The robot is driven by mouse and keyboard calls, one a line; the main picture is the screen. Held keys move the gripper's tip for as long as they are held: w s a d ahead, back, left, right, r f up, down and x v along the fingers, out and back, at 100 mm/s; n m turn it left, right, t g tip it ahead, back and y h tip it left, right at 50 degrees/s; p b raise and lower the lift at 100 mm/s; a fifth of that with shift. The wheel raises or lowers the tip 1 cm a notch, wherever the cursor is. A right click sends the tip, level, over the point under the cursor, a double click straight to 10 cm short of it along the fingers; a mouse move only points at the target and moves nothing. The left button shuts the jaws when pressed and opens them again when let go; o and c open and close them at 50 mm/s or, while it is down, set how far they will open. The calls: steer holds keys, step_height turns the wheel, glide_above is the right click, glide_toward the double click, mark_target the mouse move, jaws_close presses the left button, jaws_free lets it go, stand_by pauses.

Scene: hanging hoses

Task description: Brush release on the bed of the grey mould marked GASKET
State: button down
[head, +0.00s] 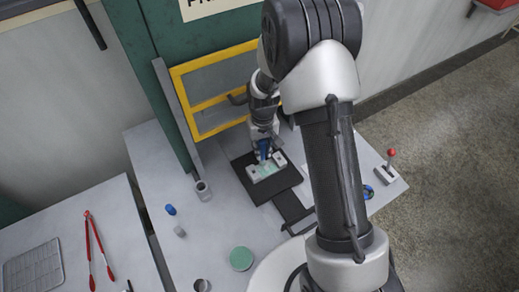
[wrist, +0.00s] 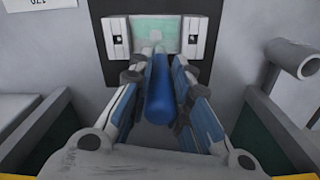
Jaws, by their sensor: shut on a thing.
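The grey mould (head: 252,176) sits on a black plate (head: 286,184) under the press and shows near the top of the wrist view (wrist: 195,38). Its bed has a pale mint-green patch, and two holes with dark fittings flank it. No GASKET marking is legible. My gripper (head: 263,151) is over the mould's far side. In the wrist view my gripper (wrist: 160,75) is shut on a blue brush handle (wrist: 160,98), which points toward the mould.
A yellow guard frame (head: 212,103) stands behind the plate. On the grey table are a small metal cup (head: 203,191), a blue cylinder (head: 170,210), a grey piece (head: 180,231) and a green disc (head: 241,258). A red-knobbed lever (head: 391,154) is at right; red tongs (head: 98,245) lie left.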

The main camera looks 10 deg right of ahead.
steer(key=shift+d, duration=0.3)
steer(key=shift+d, duration=0.1)
steer(key=shift+w+d, duration=0.3)
steer(key=shift+d, duration=0.55)
steer(key=shift+a, duration=0.15)
steer(key=shift+s+a, duration=0.25)
steer(key=shift+a, duration=0.55)
steer(key=shift+a, duration=0.15)
steer(key=shift+s+a, duration=0.3)
steer(key=shift+a, duration=0.45)
